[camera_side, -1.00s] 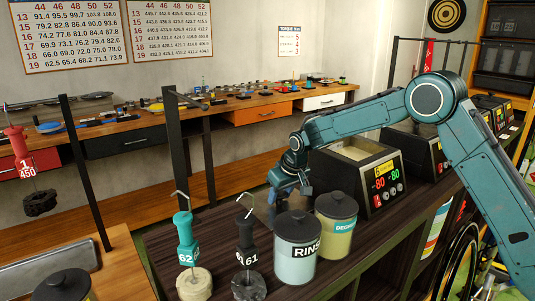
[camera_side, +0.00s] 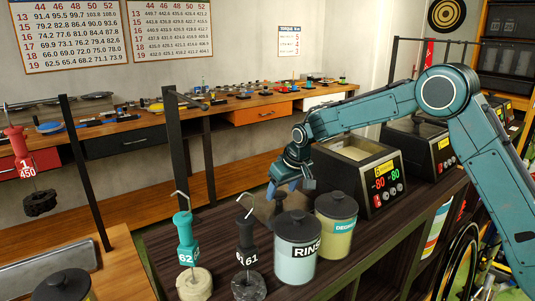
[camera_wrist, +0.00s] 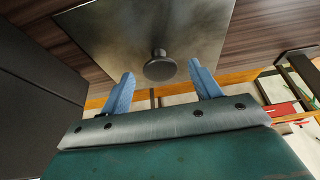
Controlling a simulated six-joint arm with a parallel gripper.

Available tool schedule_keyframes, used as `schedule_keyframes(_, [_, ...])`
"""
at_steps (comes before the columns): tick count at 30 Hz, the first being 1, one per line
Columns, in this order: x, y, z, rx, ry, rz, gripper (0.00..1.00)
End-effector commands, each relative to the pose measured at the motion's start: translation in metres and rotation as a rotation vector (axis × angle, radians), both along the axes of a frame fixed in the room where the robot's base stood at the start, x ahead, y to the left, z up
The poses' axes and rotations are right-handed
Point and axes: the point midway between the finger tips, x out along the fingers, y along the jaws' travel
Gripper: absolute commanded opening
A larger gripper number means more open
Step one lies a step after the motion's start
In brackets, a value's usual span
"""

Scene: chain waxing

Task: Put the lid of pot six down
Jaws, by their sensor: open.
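The pot (camera_side: 378,181) with the yellow label, apparently a 6, stands uncovered, its pale contents showing. A dark metallic square lid (camera_wrist: 110,32) with a round knob (camera_wrist: 159,68) lies apparently flat on the dark wooden bench in the wrist view. In the side view, it is mostly hidden behind the RINSE canister. My gripper (camera_wrist: 161,82) is open, its two blue fingers apart, one to each side of the knob in the picture, with nothing between them. In the side view, my gripper (camera_side: 283,187) points down just behind the RINSE canister.
The RINSE canister (camera_side: 297,252) and a yellowish canister (camera_side: 337,226) stand close in front of my gripper. Hooked tools with teal (camera_side: 186,232) and black (camera_side: 246,236) handles stand to the left. A second pot (camera_side: 420,147) is further right.

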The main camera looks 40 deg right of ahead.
Motion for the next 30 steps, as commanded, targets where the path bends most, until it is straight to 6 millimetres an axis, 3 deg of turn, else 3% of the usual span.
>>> schedule_keyframes(15, [-0.03, 0.0, 0.074, -0.002, -0.003, 0.001, 0.63])
schedule_keyframes(21, [-0.036, 0.0, 0.087, -0.002, -0.001, 0.001, 0.63])
schedule_keyframes(30, [-0.038, 0.0, 0.089, -0.002, -0.001, 0.001, 0.63])
